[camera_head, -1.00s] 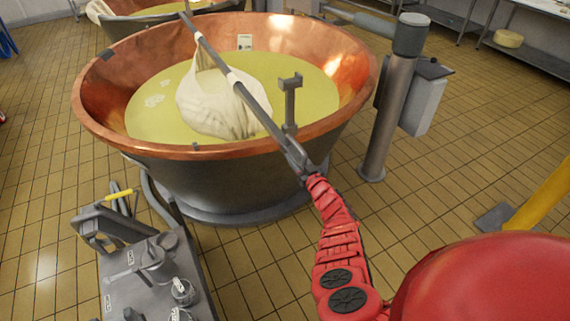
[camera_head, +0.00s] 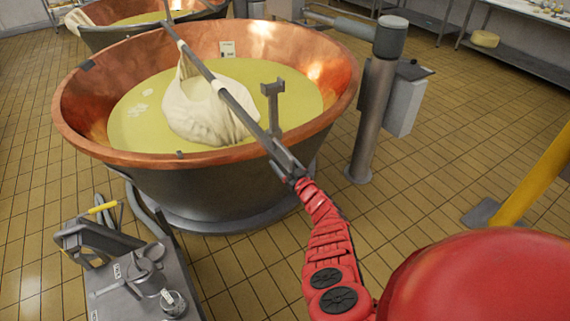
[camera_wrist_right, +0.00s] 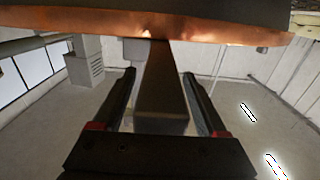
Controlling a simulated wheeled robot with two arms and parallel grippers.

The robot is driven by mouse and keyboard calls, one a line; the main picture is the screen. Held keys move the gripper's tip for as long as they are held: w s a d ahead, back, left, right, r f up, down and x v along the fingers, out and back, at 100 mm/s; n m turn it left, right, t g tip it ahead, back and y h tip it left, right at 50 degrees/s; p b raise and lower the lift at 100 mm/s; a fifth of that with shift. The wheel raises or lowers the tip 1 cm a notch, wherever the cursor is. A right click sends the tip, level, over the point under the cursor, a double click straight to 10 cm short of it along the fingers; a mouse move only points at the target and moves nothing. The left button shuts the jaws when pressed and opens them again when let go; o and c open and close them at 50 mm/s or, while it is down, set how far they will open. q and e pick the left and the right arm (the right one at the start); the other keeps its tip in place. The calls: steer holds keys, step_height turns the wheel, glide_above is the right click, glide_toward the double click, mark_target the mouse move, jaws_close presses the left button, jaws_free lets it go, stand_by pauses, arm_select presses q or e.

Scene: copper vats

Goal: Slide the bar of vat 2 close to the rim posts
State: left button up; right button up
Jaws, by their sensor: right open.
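The near copper vat (camera_head: 85,130) holds yellow liquid; its small label is too small to read. A long grey bar (camera_head: 243,115) lies slantwise across it, and a white cloth bundle (camera_head: 208,112) hangs from the bar into the liquid. A grey forked post (camera_head: 273,108) stands at the near right rim, beside the bar and apart from it. My right gripper (camera_head: 287,165) is at the bar's near end, outside the rim. In the right wrist view, the open fingers (camera_wrist_right: 158,75) lie either side of the bar end (camera_wrist_right: 160,95), with gaps. My left gripper is out of view.
A thick grey pillar (camera_head: 375,110) with a box stands right of the vat. A grey wheeled unit with a yellow handle (camera_head: 103,208) is at the lower left. A yellow post (camera_head: 535,180) stands at the right. Another vat (camera_head: 100,38) is behind. Tiled floor is clear between.

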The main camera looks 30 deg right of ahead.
steer(key=shift+s+a+p, duration=0.15)
steer(key=shift+s+p, duration=0.15)
steer(key=shift+p, duration=0.05)
steer(key=s+p, duration=0.7)
steer(key=s, duration=1)
steer(key=shift+d+p, duration=0.35)
steer(key=shift+d, duration=0.1)
steer(key=shift+w+a, duration=0.1)
